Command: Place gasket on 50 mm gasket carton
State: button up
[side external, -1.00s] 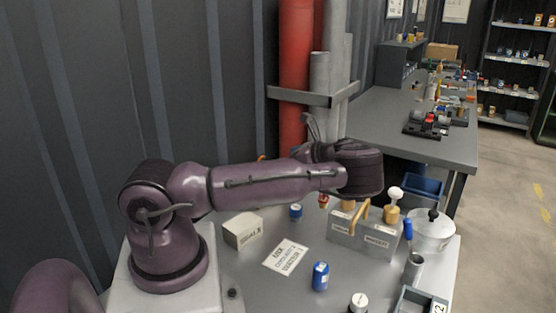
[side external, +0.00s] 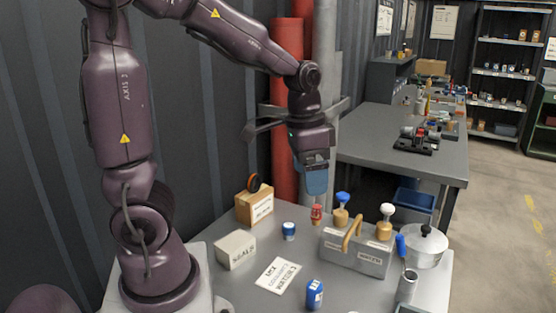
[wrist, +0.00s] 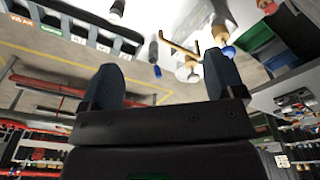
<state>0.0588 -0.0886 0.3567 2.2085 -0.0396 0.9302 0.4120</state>
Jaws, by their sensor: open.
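A small brown carton (side external: 256,207) with a white label stands at the back left of the table; its print is too small to read. A dark ring with an orange part (side external: 253,183), which looks like the gasket, rests upright or tilted on its top; I cannot tell which. My gripper (side external: 316,190) hangs to the right of the carton, higher than it, pointing down above the red-topped item. In the wrist view the blue-grey fingers (wrist: 163,82) are apart with nothing held between them. The carton and ring cannot be made out in the wrist view.
A grey box marked SEALS (side external: 236,250), a blue-capped jar (side external: 289,231), a printed card (side external: 277,277) and a blue can (side external: 314,295) stand on the table. A grey caddy with a wooden handle (side external: 356,247) and a lidded pot (side external: 428,246) are at right. Red pipe (side external: 286,120) rises behind.

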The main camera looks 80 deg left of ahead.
jog(key=s+d+r+n+t, duration=0.1)
jog(key=s+d+r+t, duration=0.3)
jog(key=s+d+r, duration=0.2)
jog(key=shift+s+d+r, duration=0.2)
jog(key=shift+s+d, duration=0.7)
jog(key=shift+s, duration=0.1)
